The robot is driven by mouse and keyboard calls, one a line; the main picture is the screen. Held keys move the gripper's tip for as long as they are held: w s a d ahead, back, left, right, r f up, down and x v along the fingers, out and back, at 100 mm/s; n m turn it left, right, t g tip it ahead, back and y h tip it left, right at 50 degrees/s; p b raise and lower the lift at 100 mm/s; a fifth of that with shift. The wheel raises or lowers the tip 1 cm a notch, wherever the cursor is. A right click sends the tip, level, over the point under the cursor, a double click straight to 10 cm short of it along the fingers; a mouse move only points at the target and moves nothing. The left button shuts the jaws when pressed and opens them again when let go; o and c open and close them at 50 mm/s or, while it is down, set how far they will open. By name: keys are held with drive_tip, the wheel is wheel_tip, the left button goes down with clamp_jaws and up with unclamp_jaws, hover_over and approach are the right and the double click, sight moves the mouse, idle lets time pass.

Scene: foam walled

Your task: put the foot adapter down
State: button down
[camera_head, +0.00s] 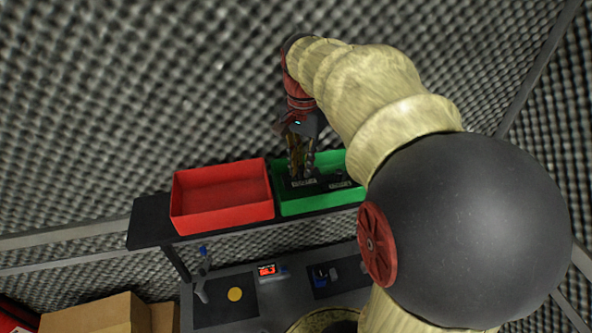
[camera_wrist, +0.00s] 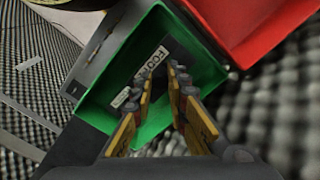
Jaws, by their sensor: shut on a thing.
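My gripper (camera_head: 303,170) points down into the green bin (camera_head: 317,207) on the raised shelf. It is shut on the foot adapter (camera_head: 303,183), a small dark piece with a white label at the fingertips, low inside the bin. In the wrist view, my fingers (camera_wrist: 163,80) reach into the green bin (camera_wrist: 188,125), and a white label beginning "FOO" (camera_wrist: 150,63) shows beside the tips. The fingers hide much of the piece. I cannot tell whether it touches the bin floor.
Another dark piece with a white label (camera_head: 343,184) lies to the right in the green bin. A red bin (camera_head: 222,204), seemingly empty, stands left of it. Cardboard boxes (camera_head: 95,315) stand lower left.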

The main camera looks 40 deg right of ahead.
sight(299, 176)
drive_tip(key=shift+w+f, duration=0.2)
drive_tip(key=shift+w, duration=0.05)
drive_tip(key=f, duration=0.1)
drive_tip(key=f+p, duration=0.1)
drive_tip(key=f, duration=0.1)
drive_tip(key=shift+w, duration=0.3)
drive_tip(key=shift+f, duration=0.4)
drive_tip(key=shift+f, duration=0.1)
drive_tip(key=shift+f, duration=0.15)
drive_tip(key=c, duration=1.8)
unclamp_jaws()
drive_tip(key=shift+o, duration=0.2)
